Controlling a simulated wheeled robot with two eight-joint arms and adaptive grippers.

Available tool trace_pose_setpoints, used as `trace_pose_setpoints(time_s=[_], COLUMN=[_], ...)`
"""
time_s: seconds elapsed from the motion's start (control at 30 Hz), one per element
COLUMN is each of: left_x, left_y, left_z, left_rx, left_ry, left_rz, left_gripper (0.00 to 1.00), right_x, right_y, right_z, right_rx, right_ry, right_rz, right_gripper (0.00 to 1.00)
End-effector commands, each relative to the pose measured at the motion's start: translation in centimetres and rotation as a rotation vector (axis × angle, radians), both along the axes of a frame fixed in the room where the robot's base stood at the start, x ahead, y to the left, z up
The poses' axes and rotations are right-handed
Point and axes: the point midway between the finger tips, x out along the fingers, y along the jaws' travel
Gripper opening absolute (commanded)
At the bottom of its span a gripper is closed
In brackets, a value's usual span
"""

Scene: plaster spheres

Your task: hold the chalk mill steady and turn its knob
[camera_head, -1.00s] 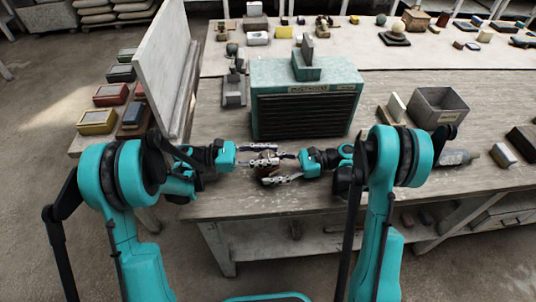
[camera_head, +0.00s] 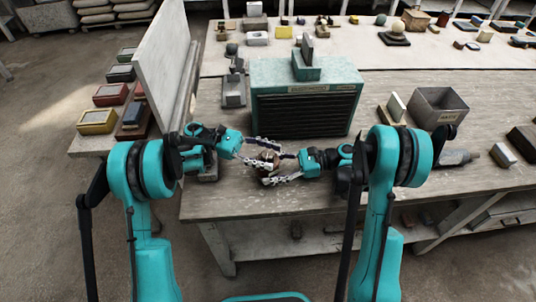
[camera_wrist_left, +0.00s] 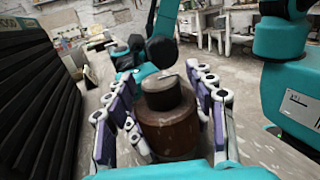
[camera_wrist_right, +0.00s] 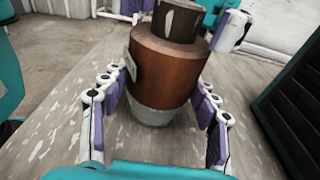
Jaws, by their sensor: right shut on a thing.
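The chalk mill stands on the table between my grippers, with a brown wooden body (camera_wrist_right: 168,68), a pale lower part (camera_wrist_right: 150,115) and a dark knob (camera_wrist_left: 165,92) on top. In the head view the mill (camera_head: 266,156) is small and partly covered by fingers. My right gripper (camera_head: 277,168) is shut on the mill's body from the right; its fingers flank the mill in the right wrist view (camera_wrist_right: 158,112). My left gripper (camera_head: 256,153) is open, its fingers spread on both sides of the knob, with gaps showing in the left wrist view (camera_wrist_left: 170,100).
A teal slatted box (camera_head: 305,98) stands close behind the mill. A tall pale board (camera_head: 160,62) stands at the left. A grey open bin (camera_head: 438,106) and small blocks lie to the right. The table's front edge is bare near the mill.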

Motion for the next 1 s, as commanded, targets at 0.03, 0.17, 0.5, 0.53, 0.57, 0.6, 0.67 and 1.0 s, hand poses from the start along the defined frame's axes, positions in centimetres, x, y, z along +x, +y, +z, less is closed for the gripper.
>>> trace_pose_setpoints(time_s=[0.03, 0.17, 0.5, 0.53, 0.57, 0.6, 0.67, 1.0], left_x=[0.0, 0.0, 0.0, 0.0, 0.0, 0.0, 0.0, 0.0], left_y=[0.0, 0.0, 0.0, 0.0, 0.0, 0.0, 0.0, 0.0], left_z=[0.0, 0.4, 6.3, 6.9, 7.4, 8.0, 8.8, 10.0], left_rx=[0.000, 0.000, 0.000, 0.000, 0.000, 0.000, 0.000, 0.000], left_ry=[0.000, 0.000, 0.000, 0.000, 0.000, 0.000, 0.000, 0.000], left_rz=[0.000, 0.001, 0.000, 0.000, 0.000, 0.000, 0.000, 0.000], left_gripper=[0.55, 0.55, 0.55, 0.55, 0.55, 0.55, 0.55, 0.55], right_x=[0.0, 0.0, 0.0, 0.0, 0.0, 0.0, 0.0, 0.0], right_y=[0.0, 0.0, -0.1, -0.1, -0.1, -0.1, -0.1, -0.1], right_z=[0.0, 0.0, 0.0, 0.0, 0.0, 0.0, 0.0, 0.0], right_rx=[0.000, 0.000, 0.000, 0.000, 0.000, 0.000, 0.000, 0.000], right_ry=[0.000, 0.000, 0.000, 0.000, 0.000, 0.000, 0.000, 0.000], right_rz=[0.000, -0.001, -0.001, -0.001, -0.001, -0.001, -0.001, -0.001], right_gripper=[0.26, 0.26, 0.26, 0.26, 0.26, 0.26, 0.26, 0.26])
